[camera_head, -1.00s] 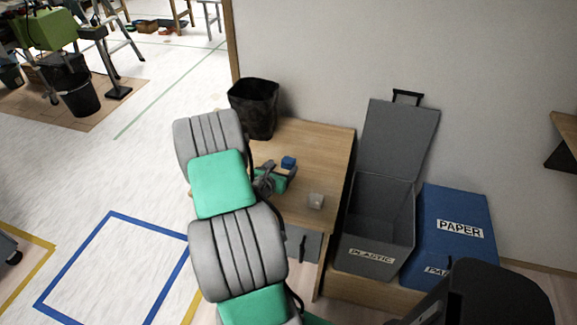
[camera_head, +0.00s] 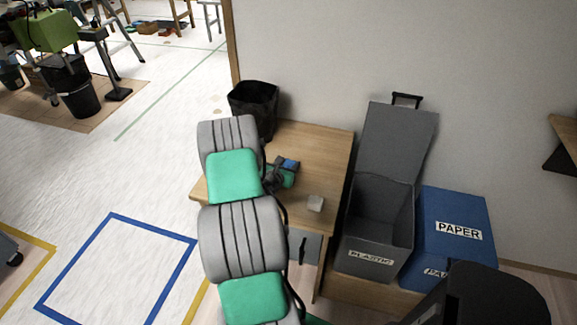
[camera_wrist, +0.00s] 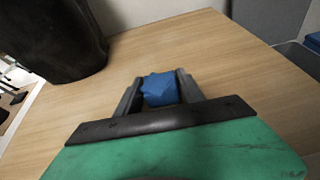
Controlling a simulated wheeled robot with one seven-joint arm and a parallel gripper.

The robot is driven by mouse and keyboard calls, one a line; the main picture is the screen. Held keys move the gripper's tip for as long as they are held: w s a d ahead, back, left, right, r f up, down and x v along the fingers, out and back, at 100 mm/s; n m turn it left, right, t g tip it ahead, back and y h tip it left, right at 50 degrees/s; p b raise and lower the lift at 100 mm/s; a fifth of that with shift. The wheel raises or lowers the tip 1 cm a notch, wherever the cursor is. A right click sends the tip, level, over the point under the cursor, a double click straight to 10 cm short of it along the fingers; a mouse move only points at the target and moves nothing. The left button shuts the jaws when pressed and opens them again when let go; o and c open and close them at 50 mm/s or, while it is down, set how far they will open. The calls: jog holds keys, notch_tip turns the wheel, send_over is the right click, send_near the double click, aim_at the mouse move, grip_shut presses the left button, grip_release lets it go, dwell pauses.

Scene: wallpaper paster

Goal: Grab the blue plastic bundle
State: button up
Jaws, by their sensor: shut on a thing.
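The blue plastic bundle (camera_wrist: 160,89) sits between the two fingers of my gripper (camera_wrist: 157,90) in the wrist view, with a finger against each side. My gripper is shut on it. In the head view the bundle (camera_head: 290,163) is a small blue shape over the wooden table, at the tip of my gripper (camera_head: 285,168). My arm reaches in from below and partly hides the table's left side. I cannot tell whether the bundle touches the tabletop.
A black bin (camera_head: 254,104) stands at the table's back left. A grey open PLASTIC bin (camera_head: 372,252) and a blue PAPER bin (camera_head: 455,222) stand to the right. The table's right half is mostly clear.

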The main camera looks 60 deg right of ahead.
jog(key=c, duration=0.7)
jog(key=shift+r, duration=0.1)
